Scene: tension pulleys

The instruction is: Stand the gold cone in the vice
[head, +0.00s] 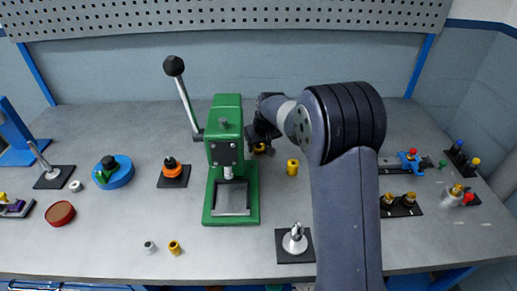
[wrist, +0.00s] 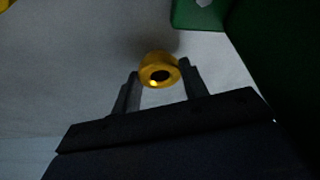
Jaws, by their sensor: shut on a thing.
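My gripper (head: 260,141) is behind and to the right of the green press, low over the bench. In the wrist view its two dark fingers (wrist: 160,78) are shut on a gold piece (wrist: 158,67) with a round dark hole in its near end. In the head view the gold piece (head: 259,149) is mostly hidden by my gripper. I take it for the gold cone, but its taper cannot be made out. A small blue device with a red part (head: 410,161) on a dark plate at the right may be the vice; I cannot tell for sure.
The green press (head: 226,160) with its raised lever stands close left of my gripper. A gold cylinder (head: 292,167) stands to the right, another (head: 174,247) near the front edge. A silver fitting on a black plate (head: 295,241) sits front centre. The bench behind my gripper is clear.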

